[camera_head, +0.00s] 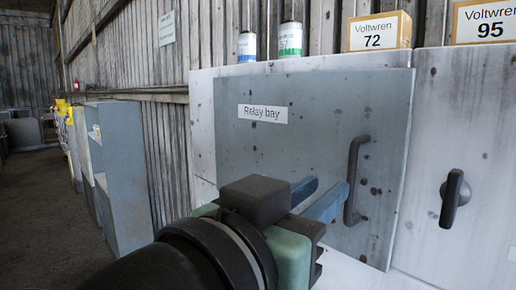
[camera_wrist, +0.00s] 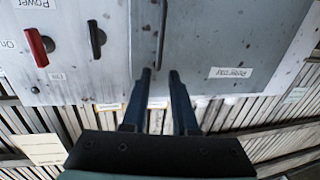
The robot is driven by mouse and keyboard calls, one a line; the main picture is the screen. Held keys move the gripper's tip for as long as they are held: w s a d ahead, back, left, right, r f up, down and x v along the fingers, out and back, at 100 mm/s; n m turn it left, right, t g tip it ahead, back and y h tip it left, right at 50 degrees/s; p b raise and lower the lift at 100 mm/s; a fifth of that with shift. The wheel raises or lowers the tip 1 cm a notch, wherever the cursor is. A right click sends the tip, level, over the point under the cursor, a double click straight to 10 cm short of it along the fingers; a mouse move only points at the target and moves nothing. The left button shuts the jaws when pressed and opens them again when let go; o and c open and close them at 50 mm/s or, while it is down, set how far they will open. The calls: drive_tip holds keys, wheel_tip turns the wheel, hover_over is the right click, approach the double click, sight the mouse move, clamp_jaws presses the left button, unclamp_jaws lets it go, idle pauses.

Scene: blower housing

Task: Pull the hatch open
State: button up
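The hatch (camera_head: 310,100) is a grey, spotted square panel labelled "Relay bay" on the pale cabinet front; I see no clear gap at its edges. Its dark, upright bar handle (camera_head: 354,180) is near the hatch's right side. In the upside-down wrist view, the hatch (camera_wrist: 210,35) and the handle (camera_wrist: 162,35) show ahead of the fingers. My gripper (camera_head: 331,185) has two blue fingers spread apart with nothing held between them. In the wrist view, the handle lines up with the gap between my fingertips (camera_wrist: 160,73). Whether they touch it is unclear. My gripper hides the hatch's lower left.
A dark knob (camera_head: 454,198) is on the panel right of the hatch. A red-handled switch (camera_wrist: 37,46) shows in the wrist view. Boxes (camera_head: 380,31) and cylinders (camera_head: 290,39) stand along the cabinet top. A grey shelf unit (camera_head: 125,175) stands left, beside open floor.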

sight(351, 167)
drive_tip(key=p+x, duration=0.3)
drive_tip(key=x, duration=0.7)
drive_tip(key=shift+s+r+p, duration=0.1)
drive_tip(key=shift+r+p, duration=0.05)
drive_tip(key=shift+p, duration=0.2)
drive_tip(key=shift+w+d, duration=0.45)
drive_tip(key=shift+w, duration=0.05)
clamp_jaws()
idle(0.3)
